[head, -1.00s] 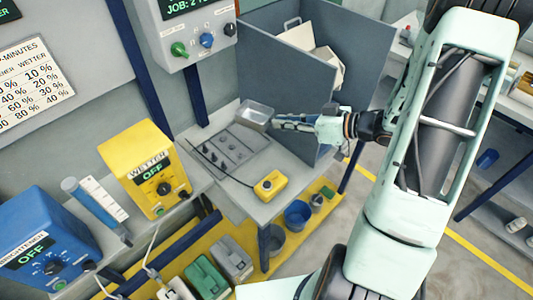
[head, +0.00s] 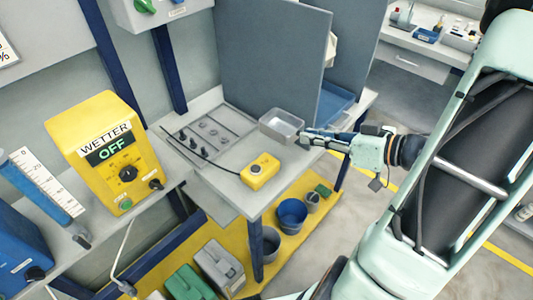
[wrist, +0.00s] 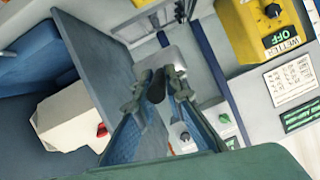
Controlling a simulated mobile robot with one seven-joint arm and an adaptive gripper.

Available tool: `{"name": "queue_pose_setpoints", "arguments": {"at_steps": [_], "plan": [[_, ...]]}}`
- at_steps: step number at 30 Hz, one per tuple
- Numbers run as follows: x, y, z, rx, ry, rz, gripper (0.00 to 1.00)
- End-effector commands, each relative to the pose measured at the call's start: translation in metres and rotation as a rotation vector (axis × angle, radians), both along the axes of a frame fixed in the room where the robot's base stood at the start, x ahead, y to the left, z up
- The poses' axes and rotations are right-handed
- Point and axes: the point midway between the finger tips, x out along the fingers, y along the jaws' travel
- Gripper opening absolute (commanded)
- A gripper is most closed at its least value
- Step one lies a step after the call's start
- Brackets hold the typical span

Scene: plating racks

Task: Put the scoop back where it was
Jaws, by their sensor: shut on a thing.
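The scoop (head: 282,124) is a grey, open metal pan with a dark handle. In the head view it is over the far right part of the grey bench, close to the tall grey partition. I cannot tell whether it touches the bench top. My gripper (head: 305,137) reaches in from the right and is shut on the scoop's handle end. In the wrist view my gripper (wrist: 155,86) has its two fingers around the dark handle (wrist: 155,82). The pale pan (wrist: 173,57) shows beyond the fingers. The fingers hide part of the handle.
A flat grey plate (head: 235,118) with round knobs lies left of the scoop. A yellow cabled box (head: 260,171) sits in front. The tall partition (head: 270,55) stands right behind. Buckets (head: 292,214) stand below the bench. A yellow WETTER unit (head: 105,150) is at left.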

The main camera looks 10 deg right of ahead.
Motion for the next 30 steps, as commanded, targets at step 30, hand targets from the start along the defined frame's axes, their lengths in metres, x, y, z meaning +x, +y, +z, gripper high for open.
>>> {"name": "queue_pose_setpoints", "arguments": {"at_steps": [30], "plan": [[0.101, 0.014, -0.106, 0.006, -0.001, -0.048, 0.0]]}}
